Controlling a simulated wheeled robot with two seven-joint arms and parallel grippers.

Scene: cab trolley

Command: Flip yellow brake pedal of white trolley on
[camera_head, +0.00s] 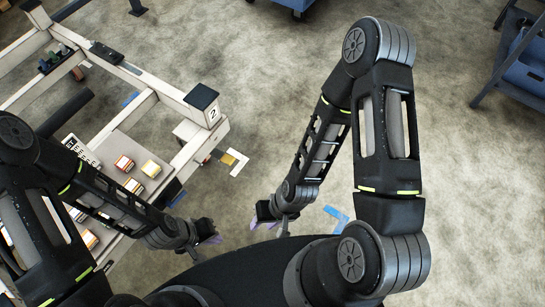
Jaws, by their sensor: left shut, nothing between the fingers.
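The white trolley (163,88) stands at the left, with a post marked "2" at its near right corner. A small yellow piece (228,159), apparently the brake pedal, shows low beside that corner, next to a pale corner-shaped patch. Its tilt is too small to tell. My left gripper (211,234) is shut and empty, below the yellow piece in the picture and apart from it. My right gripper (266,221) is to the right of the left one, also apart from the yellow piece; its fingers are too small and partly hidden to judge.
Several small boxes (151,168) lie on the trolley's shelf, partly behind my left arm. Blue tape (336,217) marks the floor right of my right gripper. A blue cart (527,70) stands at the far right.

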